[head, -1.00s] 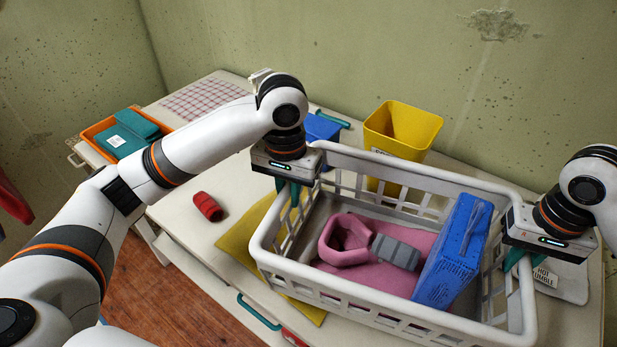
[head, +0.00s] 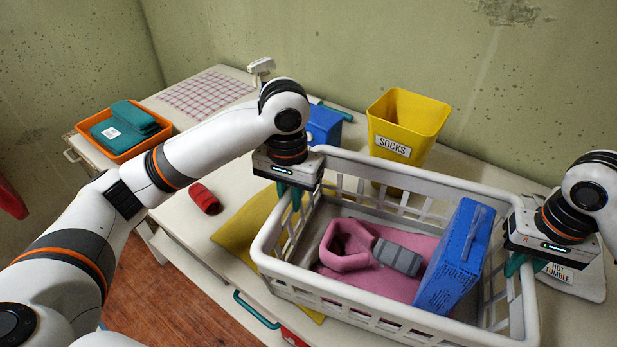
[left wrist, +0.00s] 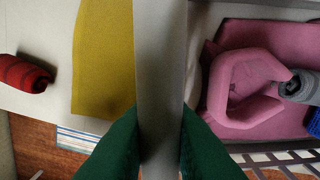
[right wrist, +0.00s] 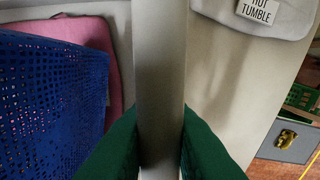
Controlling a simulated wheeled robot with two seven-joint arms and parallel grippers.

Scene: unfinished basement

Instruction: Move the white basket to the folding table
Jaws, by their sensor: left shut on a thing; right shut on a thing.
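The white basket (head: 400,325) is a slotted laundry basket held over a white table (head: 180,215). Inside it lie a pink cloth (head: 385,283), a pink ring-shaped thing (head: 347,245), a grey roll (head: 398,257) and a blue perforated box (head: 455,258) standing tilted. My left gripper (head: 289,192) is shut on the basket's left rim, which runs between its green fingers in the left wrist view (left wrist: 160,120). My right gripper (head: 524,262) is shut on the right rim, also seen between the fingers in the right wrist view (right wrist: 160,120). Whether the basket's bottom touches the table is hidden.
A yellow bin marked SOCKS (head: 405,125) and a blue container (head: 325,127) stand behind the basket. A red roll (head: 205,198) and a yellow cloth (head: 237,232) lie to its left. An orange tray (head: 88,130) with teal cloths is at the far left. A "tumble" label (right wrist: 257,10) lies right.

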